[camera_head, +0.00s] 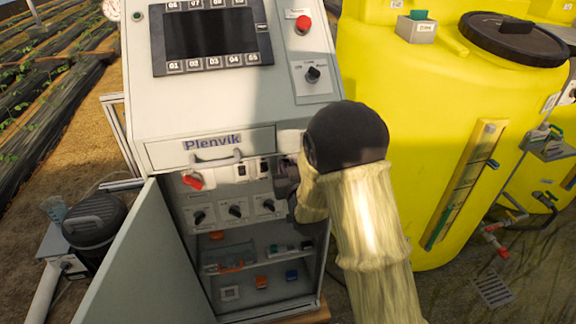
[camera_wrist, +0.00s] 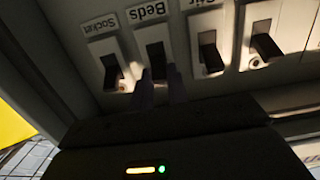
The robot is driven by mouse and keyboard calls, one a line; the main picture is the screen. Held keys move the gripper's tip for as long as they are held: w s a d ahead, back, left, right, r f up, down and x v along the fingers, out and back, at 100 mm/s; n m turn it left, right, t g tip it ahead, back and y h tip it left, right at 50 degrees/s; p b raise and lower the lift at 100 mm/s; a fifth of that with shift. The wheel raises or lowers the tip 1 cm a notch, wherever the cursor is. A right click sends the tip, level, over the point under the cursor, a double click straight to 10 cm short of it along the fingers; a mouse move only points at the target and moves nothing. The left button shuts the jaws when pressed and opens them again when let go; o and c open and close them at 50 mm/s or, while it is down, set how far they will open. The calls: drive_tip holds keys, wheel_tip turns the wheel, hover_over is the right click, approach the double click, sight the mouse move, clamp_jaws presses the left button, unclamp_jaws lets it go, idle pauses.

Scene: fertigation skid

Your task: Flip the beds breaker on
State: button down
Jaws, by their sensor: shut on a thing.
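The beds breaker (camera_wrist: 155,51) is a dark lever on a white plate under the label "Beds", which appears upside down in the wrist view. My gripper (camera_wrist: 161,80) is at this breaker, its two thin fingers close together on the lower end of the lever in that view. The fingers are shut on the lever. In the head view my gripper (camera_head: 287,178) is at the right end of the breaker row inside the open cabinet (camera_head: 220,125). My arm and gripper hide the beds breaker there.
A red-handled switch (camera_head: 193,181) and several black knobs (camera_head: 236,211) are in the cabinet. The cabinet door (camera_head: 140,265) hangs open at left. A yellow tank (camera_head: 420,130) stands at right.

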drive_tip(key=shift+r, duration=0.15)
drive_tip(key=c, duration=1.4)
unclamp_jaws()
drive_tip(key=shift+w, duration=0.1)
drive_tip(key=shift+o, duration=0.2)
drive_tip(key=f+b+v, duration=0.1)
drive_tip(key=b+v, duration=0.3)
drive_tip(key=v, duration=0.5)
drive_tip(key=shift+r+b, duration=0.25)
drive_tip(key=shift+b, duration=0.1)
drive_tip(key=shift+b, duration=0.4)
